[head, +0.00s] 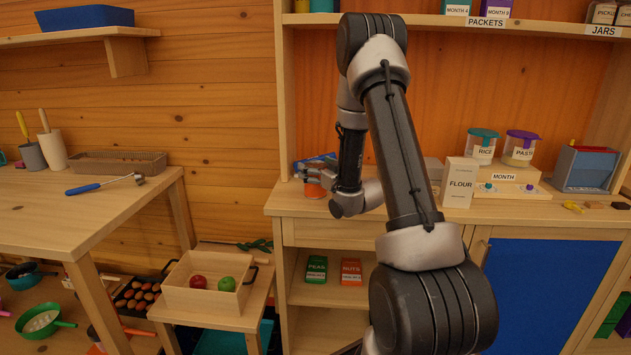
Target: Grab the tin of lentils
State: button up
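My gripper (307,172) is at the left end of the cabinet's worktop, reaching left from my arm's wrist. An orange-red round thing (315,189), perhaps a tin, stands on the worktop right at the fingers. Its upper part is hidden by the gripper, and no label on it can be read, so I cannot tell whether it is the tin of lentils. The fingers are small and partly covered, so whether they are open or shut on it is unclear. A blue thing (316,160) lies just behind the gripper.
On the worktop (500,217) to the right are a flour box (459,183), rice (482,147) and pasta (520,149) jars, and a grey-blue bin (587,168). A crate (208,284) with two apples stands lower left. A shelf (480,25) hangs above.

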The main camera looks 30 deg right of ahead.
jog(key=c, duration=1.1)
jog(key=shift+o, duration=0.2)
jog(key=shift+r, duration=0.1)
